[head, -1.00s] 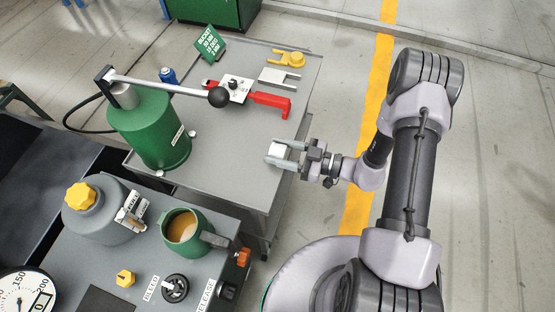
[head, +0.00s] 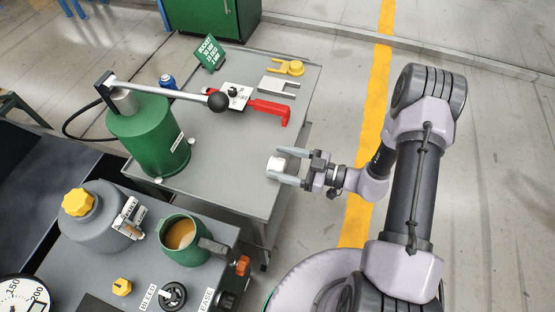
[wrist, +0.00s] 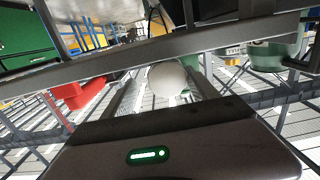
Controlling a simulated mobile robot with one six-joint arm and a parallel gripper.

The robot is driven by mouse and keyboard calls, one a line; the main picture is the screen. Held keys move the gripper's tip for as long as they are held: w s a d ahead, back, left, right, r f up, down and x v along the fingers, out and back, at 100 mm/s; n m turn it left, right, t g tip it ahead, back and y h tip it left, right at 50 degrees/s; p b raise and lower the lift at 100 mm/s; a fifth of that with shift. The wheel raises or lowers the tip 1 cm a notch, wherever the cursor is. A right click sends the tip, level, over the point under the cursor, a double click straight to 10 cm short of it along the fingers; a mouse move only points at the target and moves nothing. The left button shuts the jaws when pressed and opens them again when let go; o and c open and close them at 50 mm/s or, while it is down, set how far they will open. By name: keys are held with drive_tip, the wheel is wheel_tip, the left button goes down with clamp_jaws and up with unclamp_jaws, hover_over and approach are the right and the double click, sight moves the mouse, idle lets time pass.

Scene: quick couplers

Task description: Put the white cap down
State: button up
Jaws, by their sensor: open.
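The white cap (head: 275,165) is at the right edge of the grey tabletop (head: 225,170). My gripper (head: 280,165) is open around it, with one finger on the far side and one on the near side. In the wrist view the cap (wrist: 168,78) shows as a pale round shape between the two spread fingers (wrist: 165,92), with gaps beside it. I cannot tell whether its underside fully rests on the tabletop.
A green pump cylinder (head: 150,140) with a long black-knobbed lever stands on the left of the table. A red tool (head: 268,110), a grey fork-shaped plate (head: 279,86) and a yellow part (head: 290,67) lie at the back. The green jug (head: 185,240) stands in front.

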drive_tip(key=p+v, duration=0.2)
drive_tip(key=v, duration=0.8)
drive_tip(key=s+r+m+h, duration=0.4)
drive_tip(key=r+m, duration=0.2)
drive_tip(key=r, duration=0.3)
drive_tip(key=s+a+r+m+h, duration=0.1)
drive_tip(key=s+r+m+h, duration=0.4)
drive_tip(key=r, duration=0.5)
drive_tip(key=s+a+r+m+h, duration=0.1)
drive_tip(key=s+r+m+h, duration=0.3)
drive_tip(key=r+m, duration=0.3)
wheel_tip(320, 180, up, 3)
drive_tip(key=shift+s+r+h, duration=0.1)
drive_tip(key=shift+s+h, duration=0.1)
drive_tip(key=shift+h, duration=0.5)
drive_tip(key=shift+c, duration=0.5)
